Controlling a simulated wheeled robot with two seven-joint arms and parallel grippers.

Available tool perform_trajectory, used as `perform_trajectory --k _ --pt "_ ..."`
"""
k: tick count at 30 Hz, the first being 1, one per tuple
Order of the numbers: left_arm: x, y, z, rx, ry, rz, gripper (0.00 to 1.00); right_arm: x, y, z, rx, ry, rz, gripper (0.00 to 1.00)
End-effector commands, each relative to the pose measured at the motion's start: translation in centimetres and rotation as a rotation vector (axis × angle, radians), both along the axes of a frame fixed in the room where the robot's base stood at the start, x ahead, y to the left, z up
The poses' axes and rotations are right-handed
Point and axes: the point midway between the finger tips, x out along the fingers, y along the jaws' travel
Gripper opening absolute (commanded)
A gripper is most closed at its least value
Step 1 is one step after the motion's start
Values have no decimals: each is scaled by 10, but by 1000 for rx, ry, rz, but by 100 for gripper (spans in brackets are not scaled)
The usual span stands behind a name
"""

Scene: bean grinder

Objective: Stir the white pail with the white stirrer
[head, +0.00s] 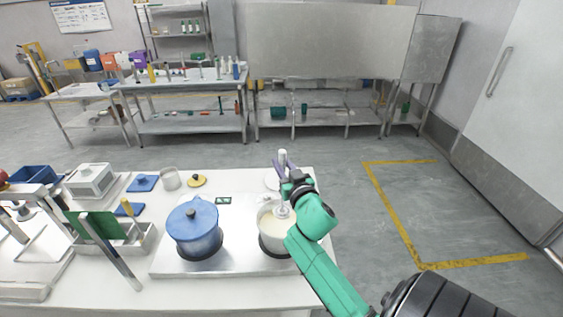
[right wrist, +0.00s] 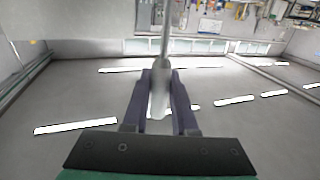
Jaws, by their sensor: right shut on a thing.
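A white pail (head: 268,240) with pale contents stands on the right side of the silver cooktop, partly hidden by my right arm. The white stirrer (head: 282,157) is upright above it, and its lower end (head: 282,211) is over or in the pail; I cannot tell how deep it goes. My right gripper (head: 281,166) is shut on the stirrer. In the right wrist view the stirrer (right wrist: 160,92) sits between the two dark fingers. My left gripper is not in view.
A blue lidded pot (head: 194,228) stands on the cooktop (head: 238,262) left of the pail. A yellow lid (head: 196,181), a grey cup (head: 170,179) and a blue lid (head: 143,183) lie behind. Floor is clear right of the table.

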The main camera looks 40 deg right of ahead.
Motion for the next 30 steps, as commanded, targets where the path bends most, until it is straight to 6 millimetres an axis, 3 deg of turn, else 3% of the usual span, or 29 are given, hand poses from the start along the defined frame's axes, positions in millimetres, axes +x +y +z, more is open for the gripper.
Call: perform_trajectory --k 1,8,18,24,30 --pt "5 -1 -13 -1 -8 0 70 0 0 -13 -1 -1 1 0" --pt "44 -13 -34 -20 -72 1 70 0 0 -41 0 0 0 0" --pt "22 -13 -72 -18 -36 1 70 1 0 -83 0 -1 0 0" --pt "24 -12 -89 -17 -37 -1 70 1 0 -104 -1 -2 0 0" --pt "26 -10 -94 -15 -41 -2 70 1 0 -111 -1 -2 0 0"
